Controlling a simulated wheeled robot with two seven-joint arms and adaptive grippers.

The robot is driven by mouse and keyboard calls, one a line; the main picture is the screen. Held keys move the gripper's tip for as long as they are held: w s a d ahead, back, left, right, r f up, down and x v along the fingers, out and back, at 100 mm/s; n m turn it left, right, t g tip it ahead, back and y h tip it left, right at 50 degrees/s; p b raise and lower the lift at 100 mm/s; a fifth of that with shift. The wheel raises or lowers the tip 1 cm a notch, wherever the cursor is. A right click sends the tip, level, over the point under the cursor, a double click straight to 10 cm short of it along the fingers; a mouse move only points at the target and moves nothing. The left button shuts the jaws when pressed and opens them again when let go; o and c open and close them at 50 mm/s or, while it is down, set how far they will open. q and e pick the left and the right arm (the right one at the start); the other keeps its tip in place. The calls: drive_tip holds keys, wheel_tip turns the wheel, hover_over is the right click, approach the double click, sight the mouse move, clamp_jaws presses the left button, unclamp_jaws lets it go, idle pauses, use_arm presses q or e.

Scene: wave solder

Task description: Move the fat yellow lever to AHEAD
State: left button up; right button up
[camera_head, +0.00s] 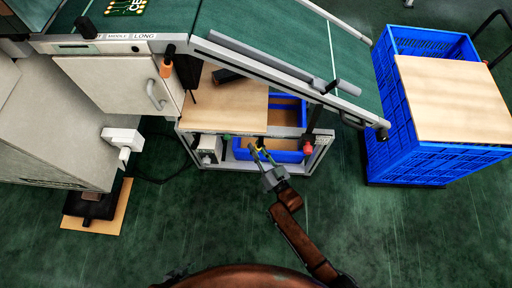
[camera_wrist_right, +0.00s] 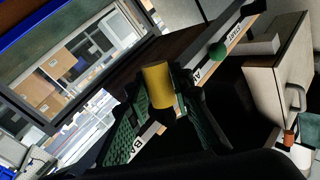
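The fat yellow lever (camera_wrist_right: 158,85) stands up in the right wrist view as a thick yellow cylinder. My right gripper (camera_wrist_right: 163,98) has one green-padded finger on each side of it, both very near its sides. I cannot tell if the pads press on it. A label strip runs below, with "BA" (camera_wrist_right: 137,148) at the lower left, and "A" and "START" towards the upper right; parts are covered. In the head view my right gripper (camera_head: 260,151) is at the front of the low shelf frame, and the lever is too small there to make out clearly.
A green knob (camera_wrist_right: 217,49) sits on the same panel, towards the START label. In the head view a red knob (camera_head: 308,148) is to the right of my gripper. The conveyor (camera_head: 265,30) passes above. A blue crate (camera_head: 392,165) stands at the right; the floor in front is clear.

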drive_tip(key=o, duration=0.4)
drive_tip(key=shift+c, duration=0.2)
drive_tip(key=v, duration=1.2)
